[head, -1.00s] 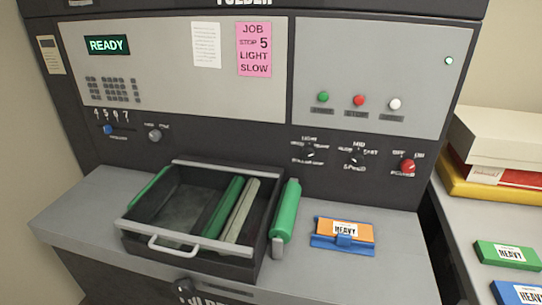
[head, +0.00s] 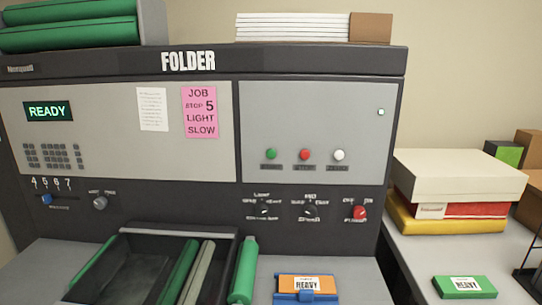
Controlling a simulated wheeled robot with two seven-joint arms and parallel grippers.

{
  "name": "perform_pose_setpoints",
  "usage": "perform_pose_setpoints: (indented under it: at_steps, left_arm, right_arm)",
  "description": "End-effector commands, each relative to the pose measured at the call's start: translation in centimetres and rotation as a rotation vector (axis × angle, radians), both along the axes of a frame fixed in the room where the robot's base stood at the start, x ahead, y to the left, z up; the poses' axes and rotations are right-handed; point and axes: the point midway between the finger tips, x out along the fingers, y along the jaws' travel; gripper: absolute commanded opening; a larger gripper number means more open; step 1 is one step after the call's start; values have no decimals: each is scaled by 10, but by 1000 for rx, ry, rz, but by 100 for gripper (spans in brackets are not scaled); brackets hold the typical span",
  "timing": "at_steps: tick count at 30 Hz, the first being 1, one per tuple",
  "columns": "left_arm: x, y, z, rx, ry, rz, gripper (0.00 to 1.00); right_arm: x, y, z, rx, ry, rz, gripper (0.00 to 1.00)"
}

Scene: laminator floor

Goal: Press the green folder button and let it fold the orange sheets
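The folder machine (head: 215,90) fills most of the head view, with "FOLDER" on its top edge. Its green button (head: 271,154) is on the grey right panel, left of a red button (head: 304,154) and a white button (head: 339,155). The display (head: 49,111) reads READY. A small orange stack (head: 290,281) with a HEAVY label sits in a blue holder (head: 304,297) at the front, right of the dark tray (head: 150,234). No loose orange sheets can be made out in the tray. Neither of my grippers is in view.
A pink note (head: 200,112) reads JOB, STOP 5, LIGHT, SLOW. Below the panels are a blue slider (head: 46,199) near 5, two black dials (head: 263,211) and a red knob (head: 360,212). Boxes (head: 458,178) and a green pack (head: 464,287) occupy the right table.

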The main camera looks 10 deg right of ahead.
Motion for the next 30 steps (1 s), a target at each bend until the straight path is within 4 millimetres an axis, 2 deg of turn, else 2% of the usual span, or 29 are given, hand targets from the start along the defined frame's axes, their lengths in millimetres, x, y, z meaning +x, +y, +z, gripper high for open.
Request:
perform_pose_setpoints:
  at_steps: [1,10,30]
  left_arm:
    - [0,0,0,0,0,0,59]
    - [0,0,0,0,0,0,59]
    - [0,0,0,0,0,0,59]
  right_arm:
    - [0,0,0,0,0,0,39]
    - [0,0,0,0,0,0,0]
    - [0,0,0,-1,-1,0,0]
